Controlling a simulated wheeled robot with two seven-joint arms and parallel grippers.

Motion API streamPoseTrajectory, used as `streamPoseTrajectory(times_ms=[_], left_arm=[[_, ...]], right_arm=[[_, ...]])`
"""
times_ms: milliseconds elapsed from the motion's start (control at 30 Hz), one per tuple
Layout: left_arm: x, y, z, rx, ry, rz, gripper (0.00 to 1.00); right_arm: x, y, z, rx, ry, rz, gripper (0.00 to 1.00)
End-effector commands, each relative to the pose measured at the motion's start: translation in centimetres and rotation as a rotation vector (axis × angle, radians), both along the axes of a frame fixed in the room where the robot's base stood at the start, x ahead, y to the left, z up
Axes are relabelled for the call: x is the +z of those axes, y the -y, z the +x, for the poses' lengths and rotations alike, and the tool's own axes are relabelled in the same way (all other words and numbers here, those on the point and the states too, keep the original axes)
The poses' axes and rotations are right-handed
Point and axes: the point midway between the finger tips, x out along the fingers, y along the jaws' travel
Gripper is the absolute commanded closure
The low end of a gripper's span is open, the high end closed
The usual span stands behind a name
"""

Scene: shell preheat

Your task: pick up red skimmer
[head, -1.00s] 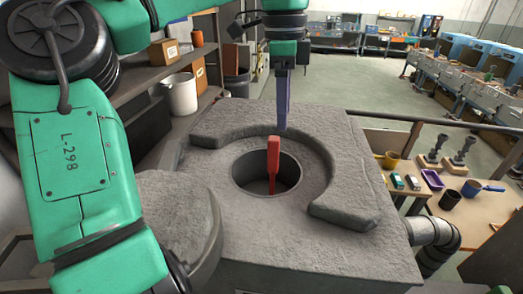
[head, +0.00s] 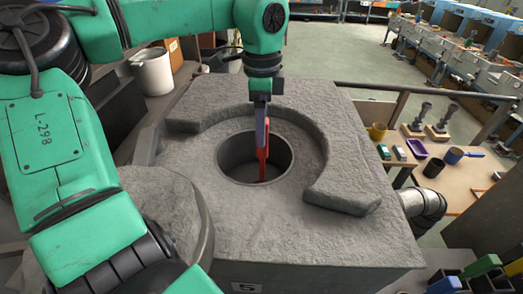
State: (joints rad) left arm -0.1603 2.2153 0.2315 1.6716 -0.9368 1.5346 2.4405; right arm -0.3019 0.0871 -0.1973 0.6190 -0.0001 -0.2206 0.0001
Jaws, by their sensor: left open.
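The red skimmer (head: 263,158) stands nearly upright in the round opening of the grey furnace block (head: 340,240). Its lower end is hidden down in the hole. My left gripper (head: 261,130) comes down from above, with its purple-grey fingers at the skimmer's upper handle. The fingers are open and overlap the handle in the head view; I cannot tell whether they touch it. My right gripper is not in view.
A raised curved rim (head: 345,195) partly surrounds the opening. A round grey lid-like slab (head: 165,215) lies at the left. At the right, a table (head: 465,190) holds a purple tray (head: 416,147) and a blue-handled pan (head: 455,155). A white bucket (head: 152,74) stands back left.

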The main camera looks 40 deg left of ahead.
Motion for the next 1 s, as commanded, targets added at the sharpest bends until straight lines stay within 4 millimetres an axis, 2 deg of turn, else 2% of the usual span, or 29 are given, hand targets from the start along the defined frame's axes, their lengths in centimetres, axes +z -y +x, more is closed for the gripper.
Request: streamPoseTrajectory(times_ms=[33,100,300,367,400,500,1000], left_arm=[[-1.89,0.02,-0.04,-0.001,-0.003,-0.001,0.3],[-2.56,0.04,-0.04,-0.001,-0.002,-0.001,0.3],[-2.27,0.0,-0.01,0.0,-0.001,0.001,0.3],[-2.26,0.0,-0.01,0.0,-0.001,0.001,0.53],[-2.26,0.0,-0.01,0.0,-0.001,0.001,0.68],[-2.25,0.0,-0.01,0.0,-0.001,0.0,1.0],[-2.24,-0.01,-0.01,0.0,-0.001,0.001,1.0]], right_arm=[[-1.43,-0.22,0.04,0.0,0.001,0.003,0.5],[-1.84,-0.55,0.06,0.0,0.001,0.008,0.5],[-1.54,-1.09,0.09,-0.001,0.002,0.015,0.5],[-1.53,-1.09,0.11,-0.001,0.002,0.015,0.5],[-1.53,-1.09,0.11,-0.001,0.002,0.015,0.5],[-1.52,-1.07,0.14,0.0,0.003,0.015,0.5],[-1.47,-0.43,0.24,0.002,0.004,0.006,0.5]])
